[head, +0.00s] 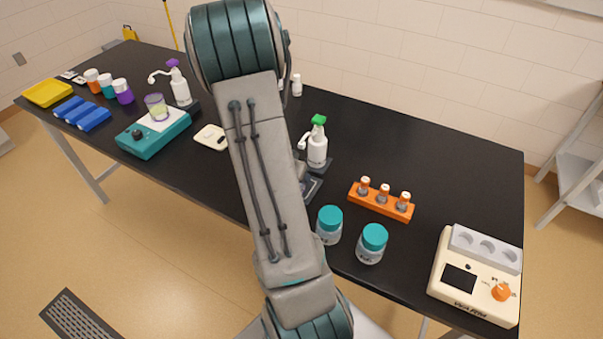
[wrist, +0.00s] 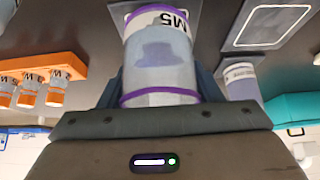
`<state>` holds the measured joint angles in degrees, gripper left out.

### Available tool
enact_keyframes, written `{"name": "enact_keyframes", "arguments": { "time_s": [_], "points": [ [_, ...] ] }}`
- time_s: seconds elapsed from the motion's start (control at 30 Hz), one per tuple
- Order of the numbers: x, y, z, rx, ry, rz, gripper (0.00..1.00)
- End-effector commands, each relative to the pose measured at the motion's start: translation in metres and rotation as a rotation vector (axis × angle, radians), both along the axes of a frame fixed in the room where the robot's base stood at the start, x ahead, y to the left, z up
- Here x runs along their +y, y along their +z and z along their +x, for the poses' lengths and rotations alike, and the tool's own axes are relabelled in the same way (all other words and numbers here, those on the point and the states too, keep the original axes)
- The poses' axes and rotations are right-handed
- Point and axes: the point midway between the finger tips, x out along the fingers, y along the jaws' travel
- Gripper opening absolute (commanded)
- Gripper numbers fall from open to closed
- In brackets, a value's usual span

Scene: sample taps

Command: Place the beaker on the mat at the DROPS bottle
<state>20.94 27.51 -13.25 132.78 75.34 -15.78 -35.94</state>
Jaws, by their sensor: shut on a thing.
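My gripper (wrist: 159,86) is shut on a clear beaker (wrist: 160,68) with purple bands and a black-lettered white label. The beaker shows in the wrist view; in the head view my arm hides the gripper and beaker. A dark mat with a pale outline (wrist: 265,24) lies to the upper right in the wrist view, apart from the beaker in the picture. A bottle (wrist: 242,82) stands just right of the gripper there, its label too blurred to read. In the head view a green-topped white bottle (head: 317,150) stands behind a partly hidden outlined mat (head: 312,188).
An orange rack (head: 380,203) with three vials and two teal-lidded jars (head: 329,226) (head: 372,243) stand to the right of my arm. A cream device (head: 478,277) is farther right. A teal device (head: 152,138) holds another beaker (head: 156,107) at left. The back right tabletop is clear.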

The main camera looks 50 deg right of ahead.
Motion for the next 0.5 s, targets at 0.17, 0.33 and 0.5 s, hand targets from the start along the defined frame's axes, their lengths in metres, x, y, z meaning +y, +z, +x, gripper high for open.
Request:
{"name": "enact_keyframes", "arguments": {
  "time_s": [0.17, 0.33, 0.5],
  "points": [
    [-0.017, -0.010, 0.003, 0.001, -0.004, 0.000, 0.25],
    [-0.037, -0.025, 0.008, 0.000, -0.005, -0.001, 0.25],
    [-0.042, -0.029, 0.011, 0.000, -0.002, -0.001, 0.25]
  ]
}}
